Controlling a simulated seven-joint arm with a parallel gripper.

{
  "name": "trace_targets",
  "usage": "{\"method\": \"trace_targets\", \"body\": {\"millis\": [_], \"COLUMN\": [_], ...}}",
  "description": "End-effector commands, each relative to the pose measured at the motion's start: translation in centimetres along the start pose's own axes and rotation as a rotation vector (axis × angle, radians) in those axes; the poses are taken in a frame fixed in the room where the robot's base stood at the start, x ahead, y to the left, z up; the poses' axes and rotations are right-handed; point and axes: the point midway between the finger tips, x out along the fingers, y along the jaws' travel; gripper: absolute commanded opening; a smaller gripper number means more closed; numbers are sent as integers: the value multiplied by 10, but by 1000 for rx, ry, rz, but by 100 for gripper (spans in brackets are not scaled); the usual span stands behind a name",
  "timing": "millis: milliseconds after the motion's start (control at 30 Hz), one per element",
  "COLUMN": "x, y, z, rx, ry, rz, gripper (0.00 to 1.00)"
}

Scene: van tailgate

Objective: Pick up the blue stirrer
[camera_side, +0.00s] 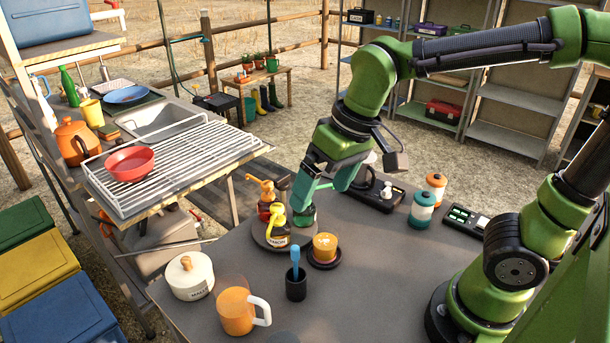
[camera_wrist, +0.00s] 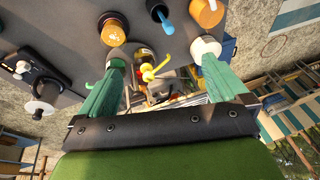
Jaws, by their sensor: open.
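The blue stirrer (camera_side: 295,262) stands in a small dark cup (camera_side: 296,287) on the grey table, its upper part sticking out above the rim. In the wrist view the stirrer (camera_wrist: 166,24) shows near the top edge, beyond my fingertips, with the dark cup (camera_wrist: 155,5) partly cut off. My gripper (camera_side: 322,190) is open, its teal fingers above the syrup bottles on a round tray, behind and to the right of the stirrer. In the wrist view my gripper (camera_wrist: 161,60) has a yellow pump nozzle (camera_wrist: 155,69) showing between its fingers. The stirrer is apart from both fingers.
An orange-topped cup (camera_side: 325,246) on a dark saucer stands right beside the stirrer's cup. An orange mug (camera_side: 236,312) and a lidded white pot (camera_side: 189,275) are to its left. Pump bottles (camera_side: 277,229) crowd the round tray. Orange and teal jars (camera_side: 422,210) stand further right.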

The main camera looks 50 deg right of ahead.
Motion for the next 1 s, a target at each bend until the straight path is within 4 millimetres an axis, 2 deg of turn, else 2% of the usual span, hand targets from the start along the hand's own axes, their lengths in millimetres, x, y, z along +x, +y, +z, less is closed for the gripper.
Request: {"method": "trace_targets", "body": {"millis": [33,200,333,367,400,700,933,1000], "x": [-6,-20,-27,-29,-31,-36,-36,-30], "y": [14,46,60,62,64,67,66,62], "z": [7,24,33,34,34,33,33,34], "rx": [42,163,221,230,237,247,243,230], "ry": [62,240,313,323,335,350,349,325], "rz": [-22,-74,-85,-85,-84,-80,-81,-83], "gripper": [100,100,100,98,92,49,47,47]}}
